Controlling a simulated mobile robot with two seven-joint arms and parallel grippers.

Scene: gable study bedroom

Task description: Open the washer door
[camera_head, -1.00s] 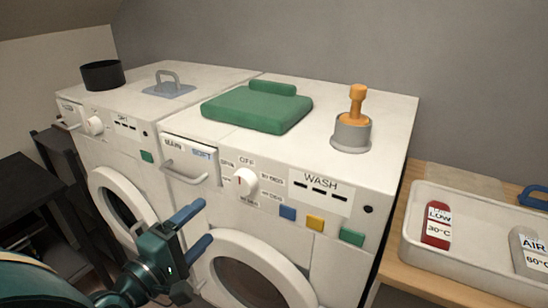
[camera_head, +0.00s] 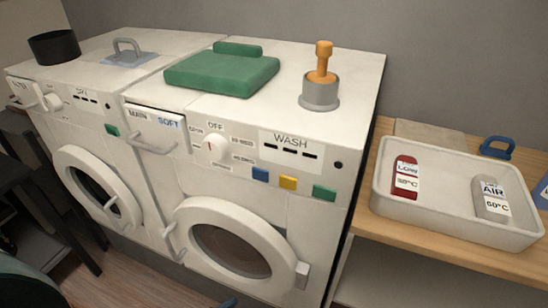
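The washer (camera_head: 335,215) is the white machine on the right, labelled WASH. Its round door (camera_head: 270,235) has a white ring and dark glass, and looks shut. A curved white handle (camera_head: 172,243) sits at the door's left edge, and a small grey block (camera_head: 302,276) at its right edge. Of my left gripper, only a blue finger piece (camera_head: 229,302) shows at the bottom edge, below the door and apart from the handle in the picture. The rest is cut off, so its opening cannot be seen. My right gripper is not in view.
A second white machine (camera_head: 75,135) stands to the left, its door shut. A wooden shelf (camera_head: 400,240) with a white tray (camera_head: 440,215) stands right. Dark furniture (camera_head: 20,160) is left.

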